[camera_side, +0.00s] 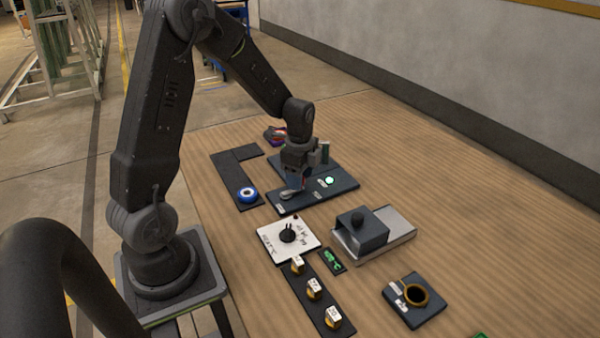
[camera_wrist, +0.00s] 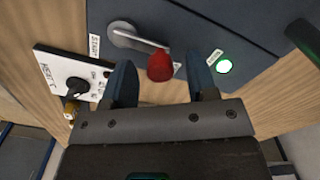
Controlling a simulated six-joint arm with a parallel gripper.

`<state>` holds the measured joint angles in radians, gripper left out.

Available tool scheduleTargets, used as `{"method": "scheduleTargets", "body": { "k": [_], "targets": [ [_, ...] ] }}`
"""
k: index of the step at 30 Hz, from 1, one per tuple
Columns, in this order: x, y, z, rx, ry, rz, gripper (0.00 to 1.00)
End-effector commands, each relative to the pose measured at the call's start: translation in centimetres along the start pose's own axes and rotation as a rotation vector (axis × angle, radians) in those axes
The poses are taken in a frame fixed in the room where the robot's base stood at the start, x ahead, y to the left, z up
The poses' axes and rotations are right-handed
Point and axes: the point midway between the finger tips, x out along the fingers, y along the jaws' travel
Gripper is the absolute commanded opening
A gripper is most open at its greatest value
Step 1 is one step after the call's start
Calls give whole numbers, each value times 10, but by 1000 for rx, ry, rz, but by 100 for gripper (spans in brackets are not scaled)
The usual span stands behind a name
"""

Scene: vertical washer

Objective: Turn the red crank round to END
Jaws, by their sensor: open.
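The crank's silver arm (camera_wrist: 128,38) lies on a dark panel (camera_wrist: 250,25) in the wrist view and ends in a red knob (camera_wrist: 160,67). A START label (camera_wrist: 94,46) is beside the pivot end; a small label near the knob is too blurred to read. My gripper (camera_wrist: 163,76) is open, with one finger on each side of the red knob; contact cannot be told. In the side view my gripper (camera_side: 294,178) points down over the panel, and the silver crank (camera_side: 290,194) shows below it. The red knob is hidden there.
A green lamp (camera_side: 328,181) glows on the panel. Nearby stand a white dial plate (camera_side: 270,243), a blue ring (camera_side: 247,195) on a dark tray, a grey box with a knob (camera_side: 360,232), numbered blocks (camera_side: 314,288) and a dark ring holder (camera_side: 415,295). The table's right side is clear.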

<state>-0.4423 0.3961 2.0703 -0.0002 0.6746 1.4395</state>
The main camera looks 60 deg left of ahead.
Motion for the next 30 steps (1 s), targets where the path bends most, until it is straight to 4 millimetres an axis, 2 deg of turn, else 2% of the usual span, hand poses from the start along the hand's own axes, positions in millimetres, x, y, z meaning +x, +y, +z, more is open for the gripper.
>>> {"method": "scheduleTargets", "body": {
  "k": [5, 8, 15, 21, 25, 30],
  "targets": [
    [-12, -1, 0, 0, 0, -2, 53],
    [-29, -1, 0, 0, 1, -6, 53],
    [-84, -1, 0, 0, 1, -7, 53],
    [-120, -1, 0, 0, 1, -4, 53],
    [-133, 0, 0, 0, 0, -2, 53],
    [-138, 0, 0, 0, 0, -1, 53]
  ]
}}
